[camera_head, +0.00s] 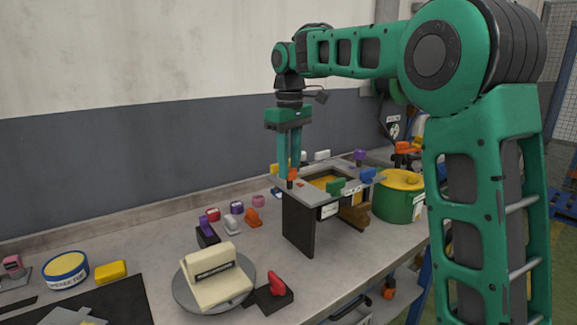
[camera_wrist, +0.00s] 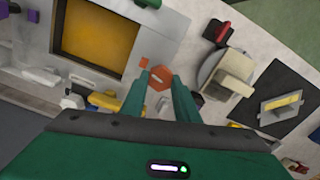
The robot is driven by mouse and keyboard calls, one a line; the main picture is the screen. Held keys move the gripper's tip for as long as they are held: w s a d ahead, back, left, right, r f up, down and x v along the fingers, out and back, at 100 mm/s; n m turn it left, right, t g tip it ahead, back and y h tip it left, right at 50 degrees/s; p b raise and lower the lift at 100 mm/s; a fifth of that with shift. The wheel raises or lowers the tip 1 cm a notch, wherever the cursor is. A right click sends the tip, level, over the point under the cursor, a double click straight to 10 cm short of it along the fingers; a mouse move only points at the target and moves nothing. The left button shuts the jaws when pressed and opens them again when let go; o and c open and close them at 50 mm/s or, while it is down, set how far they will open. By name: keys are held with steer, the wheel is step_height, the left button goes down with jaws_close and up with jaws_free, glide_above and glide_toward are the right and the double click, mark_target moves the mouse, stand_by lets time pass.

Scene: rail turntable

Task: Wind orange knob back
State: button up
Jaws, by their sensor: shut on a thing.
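The orange knob (camera_head: 293,174) stands on the near left corner of a raised grey platform (camera_head: 316,197). In the wrist view the orange knob (camera_wrist: 160,76) shows as a flat six-sided shape between my fingertips. My gripper (camera_head: 289,170) points straight down and is shut on the orange knob. In the wrist view my gripper (camera_wrist: 160,84) has one finger on each side of it. The fingers hide part of the knob's sides.
A round turntable (camera_head: 181,289) carries a cream block. Small coloured pieces lie to the left.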

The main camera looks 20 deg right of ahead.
mark_target(290, 168)
steer(key=shift+w+d+n, duration=0.1)
steer(key=shift+d+n, duration=0.05)
steer(key=shift+n, duration=0.45)
steer(key=o, duration=1)
steer(key=shift+f, duration=0.1)
steer(key=shift+o, duration=0.2)
steer(key=shift+r, duration=0.2)
step_height(290, 168, up, 10)
steer(key=shift+r, duration=0.2)
